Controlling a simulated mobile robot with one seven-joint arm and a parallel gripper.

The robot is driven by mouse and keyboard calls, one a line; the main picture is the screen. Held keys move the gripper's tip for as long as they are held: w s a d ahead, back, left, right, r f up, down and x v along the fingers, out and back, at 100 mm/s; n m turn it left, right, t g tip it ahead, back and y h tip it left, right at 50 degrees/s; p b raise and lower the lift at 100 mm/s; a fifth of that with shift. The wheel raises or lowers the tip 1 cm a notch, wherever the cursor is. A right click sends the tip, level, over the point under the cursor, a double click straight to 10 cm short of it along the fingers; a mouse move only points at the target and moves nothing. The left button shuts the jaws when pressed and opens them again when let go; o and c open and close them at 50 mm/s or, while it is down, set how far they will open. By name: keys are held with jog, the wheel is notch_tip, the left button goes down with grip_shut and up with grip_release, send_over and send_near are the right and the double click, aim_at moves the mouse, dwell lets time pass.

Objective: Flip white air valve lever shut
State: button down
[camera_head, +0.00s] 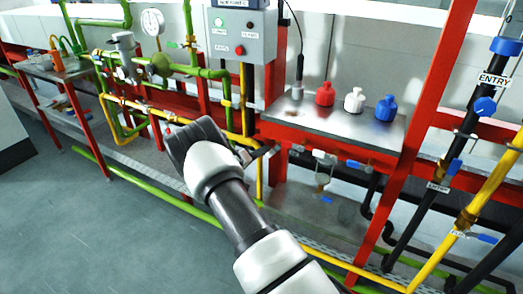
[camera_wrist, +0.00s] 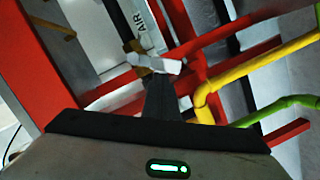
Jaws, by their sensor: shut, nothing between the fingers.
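The white air valve lever (camera_wrist: 170,66) shows in the upper middle of the wrist view, on a dark pipe with a white AIR label (camera_wrist: 146,28). The lever looks slanted across the pipe's line, but its exact angle is hard to tell. My gripper (camera_wrist: 160,82) is shut and empty, its dark fingertips right at the lever's near side in the picture. I cannot tell whether they touch it. In the head view my dark gripper body reaches toward the red frame below the control box, and the fingertips and white lever are hard to make out there.
Red frame bars, yellow pipes (camera_wrist: 205,100) and a green pipe (camera_wrist: 245,117) lie close around the valve. A steel table (camera_head: 335,122) holds red, white and blue bottles. Blue-levered pipes (camera_head: 484,107) stand at the right. Floor at lower left is clear.

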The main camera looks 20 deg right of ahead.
aim_at(271, 156)
jog(key=n+b, duration=0.1)
jog(key=s+f+n+h, duration=0.1)
jog(key=n, duration=0.1)
jog(key=d+f+n+b, duration=0.1)
jog(key=n, duration=0.1)
jog(key=shift+s+f+b, duration=0.15)
jog(key=shift+f+b, duration=0.1)
jog(key=shift+b, duration=0.05)
jog(key=shift+s+d, duration=0.15)
jog(key=shift+s+d+f, duration=0.1)
jog(key=shift+f, duration=0.05)
dwell(0.4)
